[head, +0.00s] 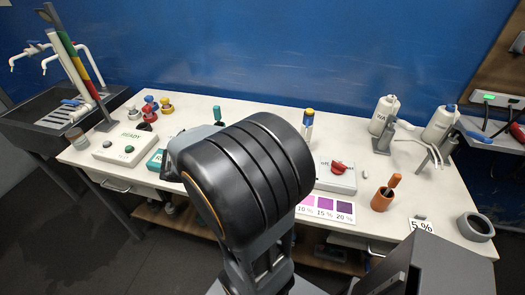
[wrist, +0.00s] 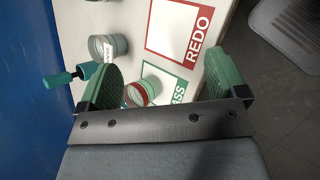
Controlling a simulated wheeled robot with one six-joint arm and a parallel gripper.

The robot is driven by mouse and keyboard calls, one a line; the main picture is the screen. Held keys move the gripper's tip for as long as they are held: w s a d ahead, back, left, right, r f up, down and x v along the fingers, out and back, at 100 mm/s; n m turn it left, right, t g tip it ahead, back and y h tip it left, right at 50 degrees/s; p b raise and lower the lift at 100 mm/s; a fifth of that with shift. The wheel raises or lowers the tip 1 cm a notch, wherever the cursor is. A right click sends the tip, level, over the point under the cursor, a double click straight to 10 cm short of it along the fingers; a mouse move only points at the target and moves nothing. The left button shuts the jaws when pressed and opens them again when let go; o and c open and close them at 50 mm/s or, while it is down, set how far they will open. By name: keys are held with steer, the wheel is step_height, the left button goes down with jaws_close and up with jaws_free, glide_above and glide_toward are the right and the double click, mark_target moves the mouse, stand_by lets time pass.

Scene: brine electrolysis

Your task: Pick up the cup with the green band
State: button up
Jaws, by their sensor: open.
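A second cup with a red band (wrist: 139,93) is nearer, beside the left finger in the picture. My gripper (wrist: 165,88) is open, with its green finger pads wide apart. The green-banded cup lies beyond the fingers, and nothing is seen gripped. In the head view my dark arm covers the middle of the table, and I cannot make out the green-banded cup there.
A green-handled item (wrist: 72,75) is left of the cups. A REDO card (wrist: 180,30) and a partly hidden green-edged card (wrist: 180,82) lie on the table. The head view shows a READY box (head: 124,147), an orange holder (head: 382,199) and white bottles (head: 384,115).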

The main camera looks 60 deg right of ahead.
steer(key=d+f+n+h, duration=0.1)
steer(key=d+f+n, duration=0.1)
steer(key=d, duration=0.4)
steer(key=d+f+n+h+p, duration=0.1)
steer(key=d+f+n+h, duration=0.1)
steer(key=d+n, duration=0.3)
steer(key=w+d+f+n+h, duration=0.1)
steer(key=d+f+n+h, duration=0.1)
steer(key=d, duration=0.6)
steer(key=shift+d+f+n, duration=0.15)
steer(key=shift+f+n, duration=0.45)
steer(key=shift+n, duration=0.2)
steer(key=shift+p+x, duration=1)
steer(key=shift+x, duration=2.05)
steer(key=shift+w, duration=0.15)
steer(key=c, duration=1.1)
